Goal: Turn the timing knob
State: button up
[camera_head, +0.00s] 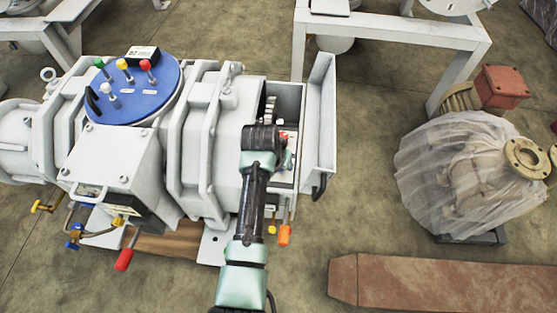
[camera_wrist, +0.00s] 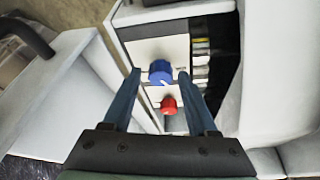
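A blue knob (camera_wrist: 160,72) and a red knob (camera_wrist: 168,105) sit on a pale panel (camera_wrist: 155,50) inside the machine's open box. I cannot tell from any label which is the timing knob. My gripper (camera_wrist: 160,75) is open, its two fingers apart. In the wrist view the fingertips lie left and right of the blue knob, with the red knob lower between the fingers. Whether they touch the blue knob is unclear. In the head view my arm covers most of the panel; a bit of red shows beside my wrist.
The grey vacuum machine (camera_head: 120,155) has a blue disc (camera_head: 130,92) with coloured knobs. The box's open door (camera_head: 320,110) stands close to the right of my wrist. A plastic-wrapped pump (camera_head: 465,175) and a rust-coloured beam (camera_head: 450,285) lie farther right, with bare floor between.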

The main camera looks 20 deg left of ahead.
jog(key=shift+o, duration=0.4)
jog(key=shift+r, duration=0.1)
jog(key=shift+r, duration=0.25)
jog(key=p+v, duration=0.7)
jog(key=v, duration=0.5)
jog(key=shift+s, duration=0.2)
jog(key=shift+r, duration=0.1)
